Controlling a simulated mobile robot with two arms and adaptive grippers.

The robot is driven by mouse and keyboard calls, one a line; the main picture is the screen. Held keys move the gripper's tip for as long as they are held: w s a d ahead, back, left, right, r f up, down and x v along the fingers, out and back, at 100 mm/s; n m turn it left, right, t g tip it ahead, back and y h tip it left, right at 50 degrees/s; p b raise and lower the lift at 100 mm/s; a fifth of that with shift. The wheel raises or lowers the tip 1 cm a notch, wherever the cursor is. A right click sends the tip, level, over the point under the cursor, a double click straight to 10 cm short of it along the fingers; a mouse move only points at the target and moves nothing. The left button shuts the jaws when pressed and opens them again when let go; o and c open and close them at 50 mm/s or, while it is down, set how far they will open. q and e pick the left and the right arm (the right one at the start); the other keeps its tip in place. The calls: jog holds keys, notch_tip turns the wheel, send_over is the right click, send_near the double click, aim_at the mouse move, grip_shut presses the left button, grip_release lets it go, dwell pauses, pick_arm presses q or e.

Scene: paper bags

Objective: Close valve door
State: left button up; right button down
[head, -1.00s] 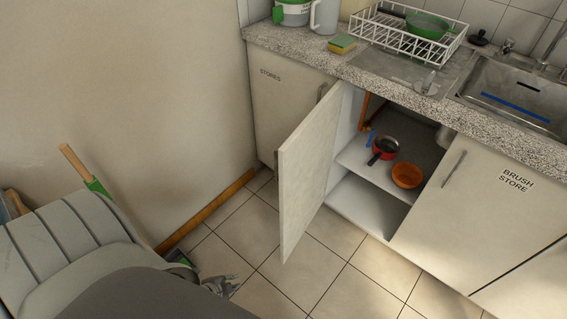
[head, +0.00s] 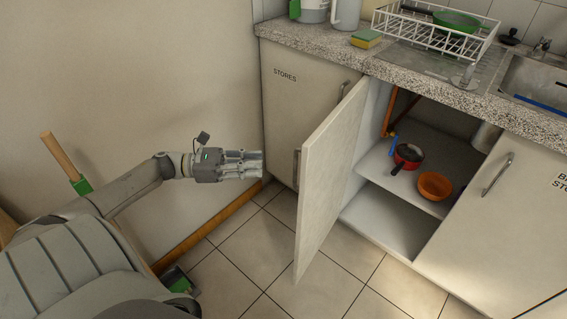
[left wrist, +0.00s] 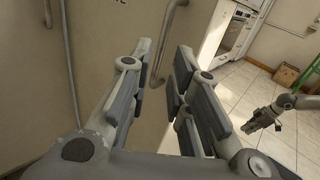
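The open cabinet door (head: 328,178) is a pale panel swung out from the cupboard under the counter. A dark handle (head: 296,170) shows at its left edge. My left gripper (head: 258,164) is just left of this handle, apart from it, with fingers pointing right. In the left wrist view the fingers (left wrist: 155,75) are spread with an empty gap. A metal handle (left wrist: 165,42) shows beyond the gap; I cannot tell which door it belongs to. My right gripper (left wrist: 262,119) shows small in the left wrist view, its opening unclear, and is out of the head view.
The open cupboard holds a red pan (head: 408,154) and an orange bowl (head: 435,186) on its shelf (head: 385,167). A closed "STORES" door (head: 300,110) stands behind the open one. A dish rack (head: 430,33) sits on the counter.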

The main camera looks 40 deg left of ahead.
pick_arm(q)
jog(key=x, duration=1.1)
jog(key=shift+s+d+r, duration=0.15)
jog(key=shift+c, duration=0.4)
grip_shut()
